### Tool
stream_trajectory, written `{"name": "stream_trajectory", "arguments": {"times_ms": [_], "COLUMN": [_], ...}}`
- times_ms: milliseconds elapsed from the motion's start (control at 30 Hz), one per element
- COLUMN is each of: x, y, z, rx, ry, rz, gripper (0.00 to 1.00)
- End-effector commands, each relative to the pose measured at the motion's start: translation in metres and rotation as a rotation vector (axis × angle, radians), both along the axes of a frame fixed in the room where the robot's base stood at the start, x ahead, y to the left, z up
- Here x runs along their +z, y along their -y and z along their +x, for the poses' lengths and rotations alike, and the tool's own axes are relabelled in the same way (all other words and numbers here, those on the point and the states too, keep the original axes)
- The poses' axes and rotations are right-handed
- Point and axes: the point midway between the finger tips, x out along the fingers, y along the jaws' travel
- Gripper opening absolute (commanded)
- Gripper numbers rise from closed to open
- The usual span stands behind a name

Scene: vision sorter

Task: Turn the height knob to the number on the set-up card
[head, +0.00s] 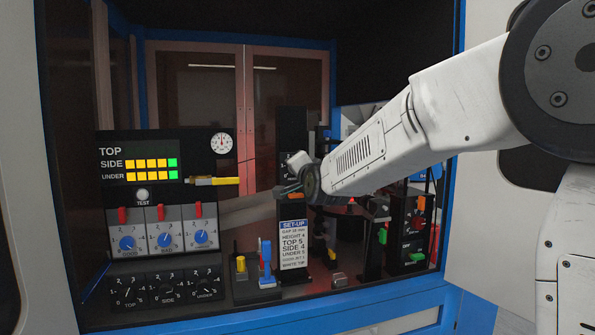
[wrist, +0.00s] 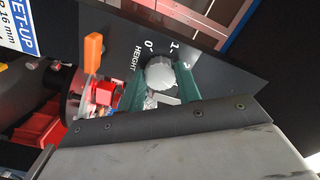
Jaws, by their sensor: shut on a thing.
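The height knob (wrist: 159,72) is a round grey knob on a dark panel marked HEIGHT in the wrist view. The numbers 0, 1 and 2 show around it; where its pointer stands I cannot tell. The green fingers of my gripper (wrist: 162,83) are shut on the knob, one on each side. In the head view my gripper (head: 287,189) reaches in above the set-up card and hides the knob. The white set-up card (head: 293,246) with a blue heading reads HEIGHT 4. A corner of the card (wrist: 20,25) also shows in the wrist view.
An orange lever (wrist: 93,53) stands close to my fingers, with red parts below it. At left in the head view is a control panel (head: 150,215) with blue knobs and red switches. A yellow lever (head: 240,264) and a blue clamp (head: 265,262) stand left of the card.

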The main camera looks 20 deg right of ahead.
Motion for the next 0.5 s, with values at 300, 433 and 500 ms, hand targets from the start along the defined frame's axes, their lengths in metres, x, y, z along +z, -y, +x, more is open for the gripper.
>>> {"name": "stream_trajectory", "arguments": {"times_ms": [300, 433, 500], "x": [0.0003, 0.0003, 0.0003], "y": [0.0009, 0.0009, 0.0009], "z": [-0.0001, -0.0001, -0.0001], "rx": [-0.002, -0.002, -0.002], "ry": [0.001, 0.001, 0.0], "rz": [0.301, 0.424, 0.49], "gripper": [0.11, 0.11, 0.11]}}
